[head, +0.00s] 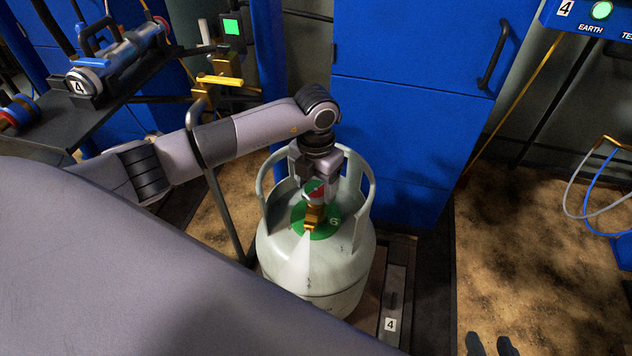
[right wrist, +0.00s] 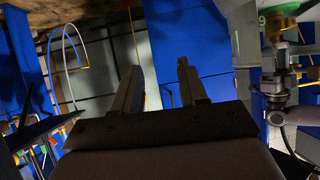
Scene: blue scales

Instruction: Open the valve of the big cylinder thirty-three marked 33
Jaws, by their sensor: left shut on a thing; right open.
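A big pale grey cylinder (head: 330,262) stands upright with a guard collar and a green disc on top. One digit shows on the disc, a 6 or a 9; I see no 33. A brass valve (head: 314,216) with a red and green knob (head: 314,190) rises from its middle. My left gripper (head: 314,182) points down inside the collar, shut on the knob, its fingertips partly hidden. A pale streak spreads below the brass outlet. The left arm also shows at the right of the right wrist view. My right gripper (right wrist: 160,88) is open and empty, away from the cylinder.
A blue cabinet (head: 400,100) with a dark handle stands close behind the cylinder. A dark bar marked 4 (head: 390,323) lies beside it. A shelf (head: 110,95) with a device marked 4 is at left. Grey and blue hoses (head: 585,190) hang at right, above open floor (head: 540,250).

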